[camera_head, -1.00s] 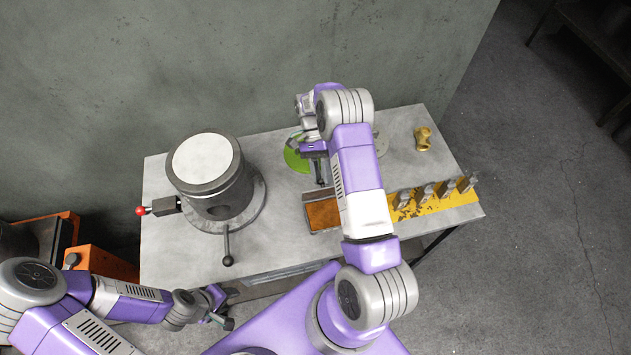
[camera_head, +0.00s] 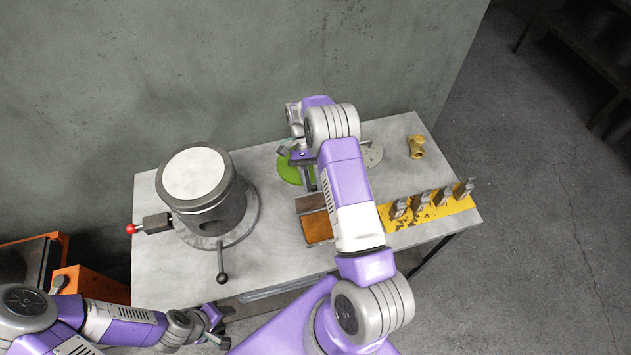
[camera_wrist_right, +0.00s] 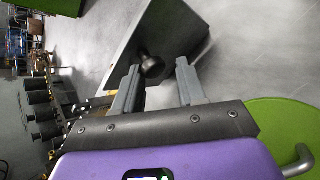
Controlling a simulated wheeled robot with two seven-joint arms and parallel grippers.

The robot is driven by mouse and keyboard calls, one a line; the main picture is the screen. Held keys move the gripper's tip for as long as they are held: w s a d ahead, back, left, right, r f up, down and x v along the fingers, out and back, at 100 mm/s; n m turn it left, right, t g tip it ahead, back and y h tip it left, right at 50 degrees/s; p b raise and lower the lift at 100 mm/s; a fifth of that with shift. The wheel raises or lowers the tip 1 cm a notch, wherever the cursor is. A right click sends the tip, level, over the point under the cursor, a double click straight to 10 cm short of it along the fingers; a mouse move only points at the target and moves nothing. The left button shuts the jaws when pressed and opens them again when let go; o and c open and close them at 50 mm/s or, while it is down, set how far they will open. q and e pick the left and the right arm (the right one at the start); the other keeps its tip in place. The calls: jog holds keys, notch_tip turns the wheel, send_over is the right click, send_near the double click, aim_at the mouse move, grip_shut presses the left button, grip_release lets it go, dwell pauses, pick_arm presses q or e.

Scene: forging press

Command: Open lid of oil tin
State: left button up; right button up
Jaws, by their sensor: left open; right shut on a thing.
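The oil tin (camera_head: 318,227) is a low box on the table with an orange-brown inside showing. Its grey lid (camera_head: 311,203) stands raised at the far side. In the right wrist view the lid (camera_wrist_right: 165,28) is a tilted dark panel with a round knob (camera_wrist_right: 151,66). My right gripper (camera_head: 313,184) is at the lid, behind the tin. Its fingers (camera_wrist_right: 157,88) are either side of the knob, shut on it; the exact contact is unclear. My left gripper (camera_head: 226,326) is open and empty in front of the table, away from the tin.
A large grey cylinder (camera_head: 205,212) with a white top and red-knobbed handle (camera_head: 131,229) stands on the left. A green disc (camera_head: 287,170) lies behind the tin. A yellow rack (camera_head: 425,213) of metal pieces and a brass part (camera_head: 416,147) are at the right.

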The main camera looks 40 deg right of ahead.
jog(key=o, duration=0.4)
jog(key=shift+w+a+f, duration=0.25)
jog(key=shift+w+f, duration=0.05)
jog(key=shift+f, duration=0.05)
jog(key=shift+r, duration=0.1)
jog(key=shift+s+d, duration=0.1)
jog(key=shift+b+v, duration=0.5)
jog(key=shift+v, duration=3.3)
